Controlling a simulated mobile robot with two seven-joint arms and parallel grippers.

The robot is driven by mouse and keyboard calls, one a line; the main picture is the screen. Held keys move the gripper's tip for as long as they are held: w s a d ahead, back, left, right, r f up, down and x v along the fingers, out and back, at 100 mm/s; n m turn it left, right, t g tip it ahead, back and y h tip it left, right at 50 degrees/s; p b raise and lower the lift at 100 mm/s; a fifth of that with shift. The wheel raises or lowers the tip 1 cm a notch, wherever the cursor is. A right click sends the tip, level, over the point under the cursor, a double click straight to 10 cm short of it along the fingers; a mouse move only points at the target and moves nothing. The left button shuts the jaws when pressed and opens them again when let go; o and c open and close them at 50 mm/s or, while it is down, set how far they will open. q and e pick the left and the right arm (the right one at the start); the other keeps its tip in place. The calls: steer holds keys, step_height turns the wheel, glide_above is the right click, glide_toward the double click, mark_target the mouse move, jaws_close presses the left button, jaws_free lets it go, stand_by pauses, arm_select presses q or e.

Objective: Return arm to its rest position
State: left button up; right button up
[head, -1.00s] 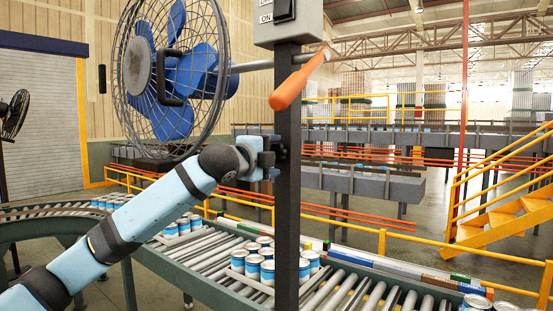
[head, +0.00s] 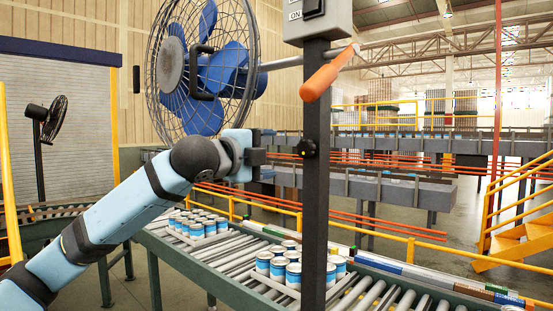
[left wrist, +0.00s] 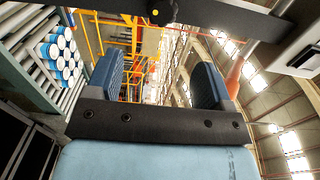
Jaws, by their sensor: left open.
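My left arm reaches in from the lower left of the head view. Its gripper (head: 260,157) is beside the dark upright post (head: 317,200), to the left of it. In the left wrist view, the gripper (left wrist: 160,85) has its two dark fingers spread apart with nothing between them. The post crosses the top of that view. An orange lever (head: 326,74) sticks out from the post, above the gripper, and the gripper is apart from it. My right gripper is not in view.
A caged blue fan (head: 205,65) hangs just above the left arm. A grey switch box (head: 318,20) tops the post. A roller conveyor (head: 200,265) with trays of blue-and-white cans (head: 280,270) runs below. Yellow rails and stairs (head: 520,240) stand at the right.

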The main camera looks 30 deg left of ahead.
arm_select(q)
steer(key=w+d+f+n+g+h, duration=0.1)
steer(key=w+d+f, duration=0.25)
steer(key=f, duration=0.65)
steer(key=w+d+f+n+g+h, duration=0.15)
steer(key=d+f, duration=0.25)
steer(key=f, duration=0.6)
steer(key=s+d+f+n+g, duration=0.1)
steer(key=d+f+n, duration=0.15)
steer(key=f, duration=0.75)
steer(key=s+d+f+n, duration=0.1)
steer(key=s+d+f, duration=0.15)
steer(key=f, duration=0.75)
steer(key=s+d+f+n+g+y, duration=0.1)
steer(key=s+f+n, duration=0.4)
steer(key=s+f, duration=0.9)
steer(key=s+d+f+n+g+y, duration=0.1)
steer(key=s+d+f+n, duration=0.3)
steer(key=s+f, duration=1)
step_height(320, 180, down, 4)
steer(key=shift+f+n+g, duration=0.1)
steer(key=shift+n+g, duration=0.55)
steer(key=shift+n, duration=0.25)
steer(key=shift+c, duration=0.2)
